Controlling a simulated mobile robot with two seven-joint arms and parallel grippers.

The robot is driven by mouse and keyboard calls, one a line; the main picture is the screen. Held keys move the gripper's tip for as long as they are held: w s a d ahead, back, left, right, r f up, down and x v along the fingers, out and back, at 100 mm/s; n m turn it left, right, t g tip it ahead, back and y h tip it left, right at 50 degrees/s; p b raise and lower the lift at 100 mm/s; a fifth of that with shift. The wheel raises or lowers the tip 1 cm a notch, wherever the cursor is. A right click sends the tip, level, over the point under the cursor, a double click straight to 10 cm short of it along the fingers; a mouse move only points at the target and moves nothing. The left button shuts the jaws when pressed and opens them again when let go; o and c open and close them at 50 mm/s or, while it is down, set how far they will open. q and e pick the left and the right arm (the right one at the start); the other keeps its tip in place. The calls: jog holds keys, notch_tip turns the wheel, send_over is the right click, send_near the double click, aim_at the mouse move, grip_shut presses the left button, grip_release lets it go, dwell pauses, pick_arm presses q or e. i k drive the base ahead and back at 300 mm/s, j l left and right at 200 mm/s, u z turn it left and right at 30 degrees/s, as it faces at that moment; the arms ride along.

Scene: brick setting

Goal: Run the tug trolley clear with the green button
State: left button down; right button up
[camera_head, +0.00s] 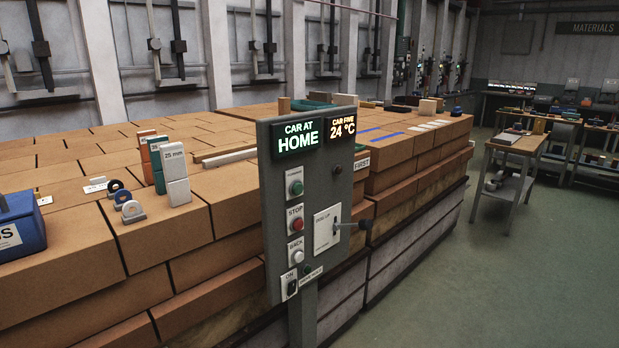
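A grey control panel (273,230) stands on a post in the middle of the view. The green button (296,188) is at its upper left, on a light plate. Below it are a red STOP button (296,225), a white BACK button (297,257) and an ON switch (291,287). A lit green display (298,138) reads CAR AT HOME. A display (342,128) beside it reads CAR FIVE 24 °C. A lever (350,226) sticks out from a white plate on the right. I cannot pick out the tug trolley. Neither gripper is in view.
Large stacks of brown bricks (75,250) fill the space behind and left of the panel. Upright 25 mm blocks (178,188), small rings and a blue box (20,232) sit on top. A bench (516,146) stands to the right. The green floor (480,285) at right front is clear.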

aim_at(297, 188)
jog(key=i+l+u, duration=0.1)
jog(key=i+l, duration=0.35)
jog(key=l, duration=0.2)
jog(key=i+l+u, duration=0.15)
jog(key=l, duration=0.2)
jog(key=i+l+u, duration=0.1)
jog(key=i+l, duration=0.15)
jog(key=l, duration=0.1)
